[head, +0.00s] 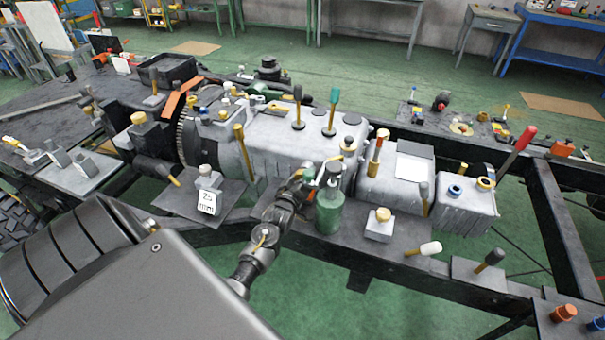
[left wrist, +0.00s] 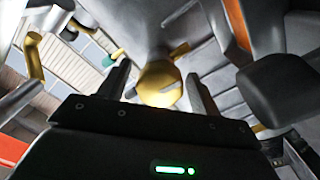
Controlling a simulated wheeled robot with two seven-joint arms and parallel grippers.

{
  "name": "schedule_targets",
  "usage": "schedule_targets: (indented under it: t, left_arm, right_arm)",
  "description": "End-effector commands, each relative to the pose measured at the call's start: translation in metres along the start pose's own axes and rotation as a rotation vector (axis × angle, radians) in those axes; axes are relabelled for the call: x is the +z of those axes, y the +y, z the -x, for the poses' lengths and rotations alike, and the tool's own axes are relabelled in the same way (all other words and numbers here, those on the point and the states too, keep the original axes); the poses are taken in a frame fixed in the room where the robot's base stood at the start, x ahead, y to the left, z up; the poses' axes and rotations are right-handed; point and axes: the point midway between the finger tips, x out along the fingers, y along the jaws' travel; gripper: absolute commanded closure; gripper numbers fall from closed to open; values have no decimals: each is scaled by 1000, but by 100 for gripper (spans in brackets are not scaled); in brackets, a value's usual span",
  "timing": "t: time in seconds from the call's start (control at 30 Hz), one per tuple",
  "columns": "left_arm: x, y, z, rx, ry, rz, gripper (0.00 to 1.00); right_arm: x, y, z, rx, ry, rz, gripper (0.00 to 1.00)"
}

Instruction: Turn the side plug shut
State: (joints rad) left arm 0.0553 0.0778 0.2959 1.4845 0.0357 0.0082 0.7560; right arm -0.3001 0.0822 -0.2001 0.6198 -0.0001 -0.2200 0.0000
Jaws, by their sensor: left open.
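In the left wrist view a round yellow plug (left wrist: 158,88) sits against a grey casing, with a dark slanted mark across it. I take it to be the side plug. My left gripper (left wrist: 157,78) is open, with one finger on each side of the plug. The view does not settle whether the fingers touch it. In the head view a big grey part of me covers the lower left, and I cannot make out the left gripper's fingertips or this plug with certainty. My right gripper is not in view.
The grey gearbox (head: 280,140) with upright levers lies along the dark frame. In the wrist view a dark block (left wrist: 285,88) is close on the right and a yellow bar (left wrist: 33,58) on the left.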

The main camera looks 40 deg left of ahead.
Motion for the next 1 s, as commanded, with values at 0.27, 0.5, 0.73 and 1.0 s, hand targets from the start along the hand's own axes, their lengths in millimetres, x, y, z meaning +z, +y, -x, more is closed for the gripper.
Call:
schedule_targets:
  t: [0.27, 0.5, 0.73, 1.0]
  left_arm:
    - [0, 0, -1, 0, 0, 0, 36]
    - [0, 0, -1, 1, 0, 0, 67]
    - [1, 1, -1, 1, -1, -4, 81]
    - [0, 1, -1, 1, -1, -84, 81]
  right_arm:
    - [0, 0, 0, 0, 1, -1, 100]
    - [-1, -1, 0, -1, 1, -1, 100]
    - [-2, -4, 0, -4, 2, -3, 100]
    - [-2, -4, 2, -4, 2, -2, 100]
